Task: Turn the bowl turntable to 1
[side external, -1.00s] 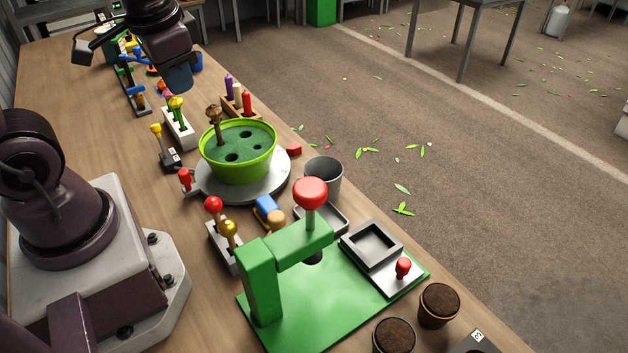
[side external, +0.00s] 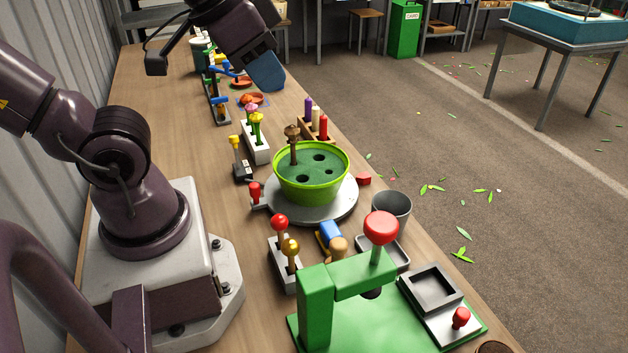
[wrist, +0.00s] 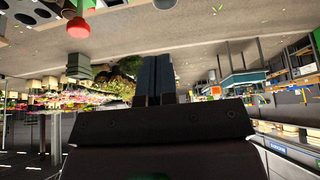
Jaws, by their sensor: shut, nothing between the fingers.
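The bowl turntable is a round grey disc (side external: 335,208) on the wooden table, in the middle of the side view. A lime-green bowl (side external: 312,190) with a dark green, holed top stands on it, with a brown-headed stem (side external: 293,145) in one hole. A red knob (side external: 255,192) sits on a small arm at the disc's left edge. My gripper (side external: 266,72), with blue fingers, is shut and empty, tilted above the table beyond the bowl and well apart from it. Its shut fingers also show in the wrist view (wrist: 155,78). I cannot read any numbers on the turntable.
A yellow-topped lever (side external: 237,155), a white flower block (side external: 255,145) and a candle rack (side external: 315,128) stand behind the bowl. A grey cup (side external: 391,207), a red-and-gold knob block (side external: 285,265) and a green press (side external: 315,310) stand in front. A red wedge (side external: 363,178) lies beside the disc.

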